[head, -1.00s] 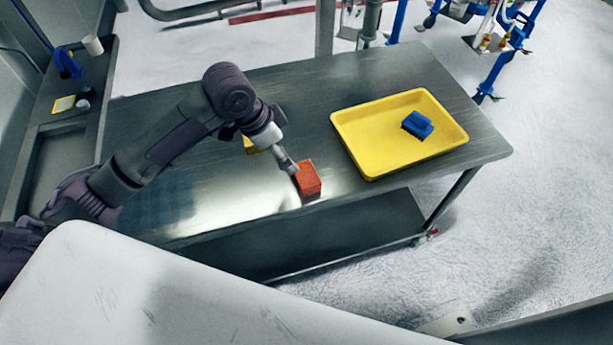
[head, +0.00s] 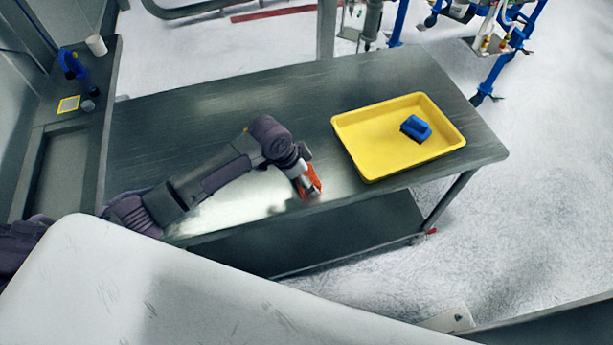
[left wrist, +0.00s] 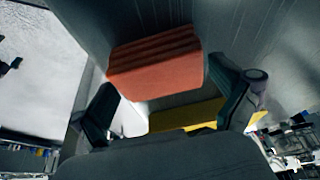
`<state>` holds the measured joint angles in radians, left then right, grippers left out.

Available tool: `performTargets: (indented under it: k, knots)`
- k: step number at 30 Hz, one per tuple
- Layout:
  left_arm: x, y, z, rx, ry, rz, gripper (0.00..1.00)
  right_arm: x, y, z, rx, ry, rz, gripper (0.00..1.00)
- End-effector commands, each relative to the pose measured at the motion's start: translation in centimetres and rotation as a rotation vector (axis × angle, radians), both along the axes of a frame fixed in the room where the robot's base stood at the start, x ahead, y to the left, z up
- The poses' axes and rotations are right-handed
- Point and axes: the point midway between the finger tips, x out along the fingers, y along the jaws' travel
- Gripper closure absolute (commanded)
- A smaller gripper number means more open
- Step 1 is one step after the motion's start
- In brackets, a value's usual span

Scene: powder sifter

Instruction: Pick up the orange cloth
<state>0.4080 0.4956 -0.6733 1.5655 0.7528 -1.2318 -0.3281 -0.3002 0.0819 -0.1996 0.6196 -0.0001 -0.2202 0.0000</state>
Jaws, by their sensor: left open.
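The orange cloth (head: 315,187), a folded block, lies on the steel table near its front edge, left of the yellow tray. My left gripper (head: 308,183) is at the cloth and partly covers it in the head view. In the left wrist view the cloth (left wrist: 155,65) shows ahead of and between the two spread fingers of the left gripper (left wrist: 165,88), which is open. I cannot tell whether the fingers touch it. My right gripper is not in view.
A yellow tray (head: 372,164) holding a blue block-like item (head: 416,128) stands to the right on the steel table (head: 220,115). A yellow object (left wrist: 185,116) shows between the fingers in the wrist view. The table's back middle is clear.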

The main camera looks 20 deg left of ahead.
Motion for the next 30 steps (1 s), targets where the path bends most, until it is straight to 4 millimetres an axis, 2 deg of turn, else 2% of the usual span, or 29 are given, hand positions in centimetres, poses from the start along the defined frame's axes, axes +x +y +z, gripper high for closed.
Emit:
performTargets:
  k: [8, 15, 17, 25, 30]
  knots:
    - [0.1, -0.1, -0.4, 0.0, 0.0, 0.0, 0.0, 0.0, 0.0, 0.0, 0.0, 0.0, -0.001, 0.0]
    - [0.1, -0.1, -0.3, 0.0, 0.0, 0.0, 0.4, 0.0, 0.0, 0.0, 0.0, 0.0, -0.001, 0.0]
    - [0.1, -0.1, -0.3, -0.001, -0.001, 0.0, 0.47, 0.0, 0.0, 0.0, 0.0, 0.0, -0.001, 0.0]
    - [0.1, -0.1, -0.2, 0.0, -0.002, -0.001, 0.47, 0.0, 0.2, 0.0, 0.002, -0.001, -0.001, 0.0]
    - [0.2, -0.1, 1.0, -0.001, -0.005, -0.001, 0.47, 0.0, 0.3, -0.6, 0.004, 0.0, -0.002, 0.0]
